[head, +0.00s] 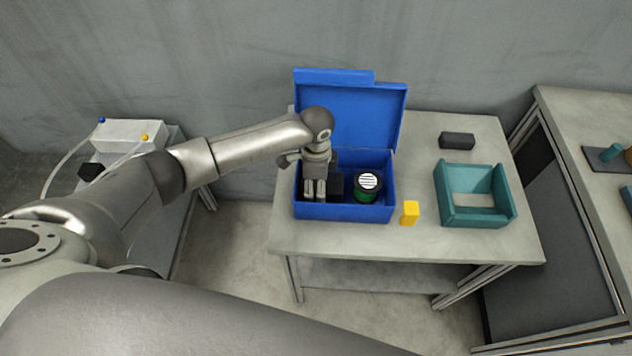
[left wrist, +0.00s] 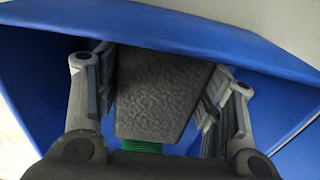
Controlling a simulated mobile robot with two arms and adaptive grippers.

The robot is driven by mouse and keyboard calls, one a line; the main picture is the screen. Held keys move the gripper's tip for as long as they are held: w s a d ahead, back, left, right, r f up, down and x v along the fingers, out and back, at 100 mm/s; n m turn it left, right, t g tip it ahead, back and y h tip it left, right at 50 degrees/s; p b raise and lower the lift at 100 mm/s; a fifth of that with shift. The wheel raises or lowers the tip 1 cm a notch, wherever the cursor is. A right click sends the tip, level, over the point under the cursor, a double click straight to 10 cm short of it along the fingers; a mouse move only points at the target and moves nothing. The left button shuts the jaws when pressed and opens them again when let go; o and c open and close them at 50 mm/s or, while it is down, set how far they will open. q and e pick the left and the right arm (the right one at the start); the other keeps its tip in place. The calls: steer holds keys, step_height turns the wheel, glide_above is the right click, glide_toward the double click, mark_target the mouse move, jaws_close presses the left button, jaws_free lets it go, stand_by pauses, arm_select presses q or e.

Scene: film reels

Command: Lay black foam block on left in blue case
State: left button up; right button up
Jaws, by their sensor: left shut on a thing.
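The blue case (head: 345,212) stands open on the table, its lid raised at the back. My left gripper (head: 315,192) points down inside the left part of the case. In the left wrist view, my left gripper (left wrist: 160,100) is shut on a dark, rough foam block (left wrist: 158,90), with a finger on each side. Whether the block touches the case floor is hidden. A reel (head: 369,182) with a striped white top and green side sits in the right part of the case. Another black foam block (head: 457,140) lies on the table at the back right. My right gripper is not in view.
A yellow block (head: 409,213) stands just right of the case. A teal open tray (head: 478,220) sits farther right. A second table (head: 575,115) with teal and dark items is at the far right. A white box (head: 130,135) with tubing is at the left.

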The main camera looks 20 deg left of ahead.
arm_select(q)
steer(key=shift+f, duration=0.15)
steer(key=o, duration=0.8)
step_height(320, 180, up, 12)
steer(key=shift+r+b, duration=0.15)
steer(key=shift+b, duration=0.25)
